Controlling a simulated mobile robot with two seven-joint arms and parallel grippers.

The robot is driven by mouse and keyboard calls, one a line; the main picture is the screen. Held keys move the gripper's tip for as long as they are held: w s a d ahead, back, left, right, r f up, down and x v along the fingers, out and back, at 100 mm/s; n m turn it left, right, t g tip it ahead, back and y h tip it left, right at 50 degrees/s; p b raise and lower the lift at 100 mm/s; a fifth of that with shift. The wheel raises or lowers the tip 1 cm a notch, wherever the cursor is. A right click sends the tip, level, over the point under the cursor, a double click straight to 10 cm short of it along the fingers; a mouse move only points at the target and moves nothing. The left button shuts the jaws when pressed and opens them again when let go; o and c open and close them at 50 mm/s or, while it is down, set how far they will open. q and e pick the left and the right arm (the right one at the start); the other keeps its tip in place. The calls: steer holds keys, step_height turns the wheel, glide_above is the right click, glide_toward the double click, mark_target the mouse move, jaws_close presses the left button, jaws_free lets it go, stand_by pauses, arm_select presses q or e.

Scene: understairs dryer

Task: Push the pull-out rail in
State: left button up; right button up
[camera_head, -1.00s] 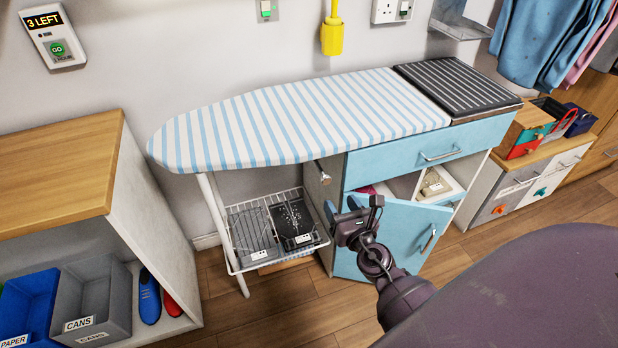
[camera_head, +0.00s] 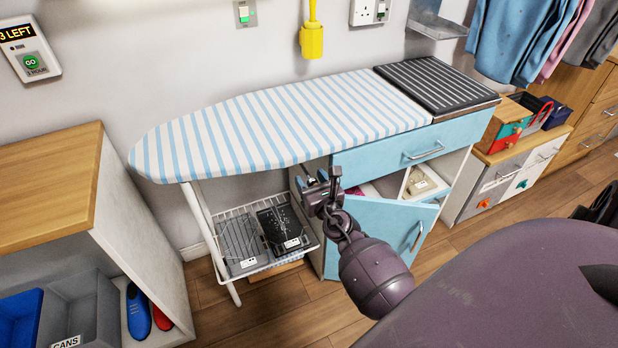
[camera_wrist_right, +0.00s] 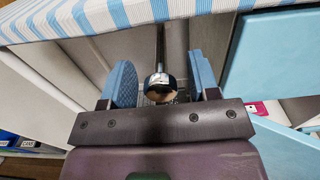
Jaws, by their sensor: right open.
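The pull-out rail (camera_wrist_right: 160,84) shows in the right wrist view as a slim rod with a round shiny end, pointing at the camera under the striped ironing board. My right gripper (camera_head: 311,181) is open in front of the blue cabinet, just below the board's edge. In the right wrist view, its two blue finger pads stand apart, one on each side of the rail's end, with gaps visible. I cannot tell how deep the end sits between them. In the head view the gripper hides the rail. My left gripper is not in view.
The striped ironing board (camera_head: 270,120) is close above the gripper. The blue cabinet door (camera_head: 375,235) stands open to the right. A wire rack (camera_head: 255,235) with dark items is at the left. A wooden-topped shelf unit (camera_head: 50,190) stands farther left, with floor between.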

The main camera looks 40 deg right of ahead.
steer(key=shift+w+d, duration=0.15)
steer(key=shift+w, duration=0.4)
steer(key=shift+c, duration=0.4)
jaws_close()
